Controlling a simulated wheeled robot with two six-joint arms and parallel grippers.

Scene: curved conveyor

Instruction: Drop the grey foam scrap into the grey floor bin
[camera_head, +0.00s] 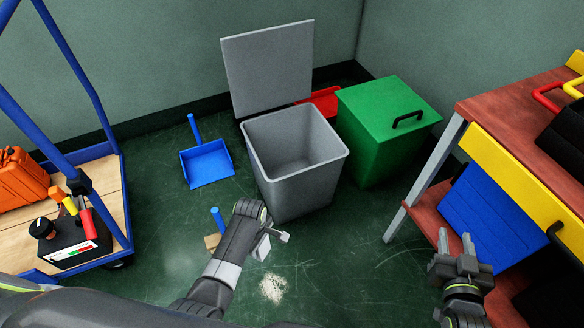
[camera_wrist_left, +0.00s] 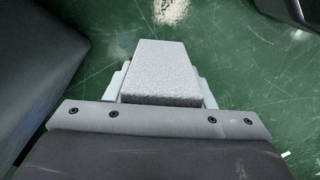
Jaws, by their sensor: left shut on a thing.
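The grey floor bin (camera_head: 300,192) stands on the green floor at the middle of the head view. Its grey lid (camera_head: 268,65) is raised at the back, and the inside that shows is empty. My left gripper (camera_head: 272,240) is in front of the bin, apart from its opening, towards me. It is shut on the grey foam scrap (camera_wrist_left: 160,73), a pale speckled block between the fingers in the left wrist view. In the head view only a small part of the scrap (camera_head: 262,248) shows. My right gripper (camera_head: 456,242) is open and empty at the right.
A green lidded bin (camera_head: 385,145) stands right of the grey bin. A blue dustpan (camera_head: 207,166) lies to its left. A blue-framed trolley (camera_head: 105,175) is at the left. A red-brown bench (camera_head: 505,110) with a blue crate is at the right.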

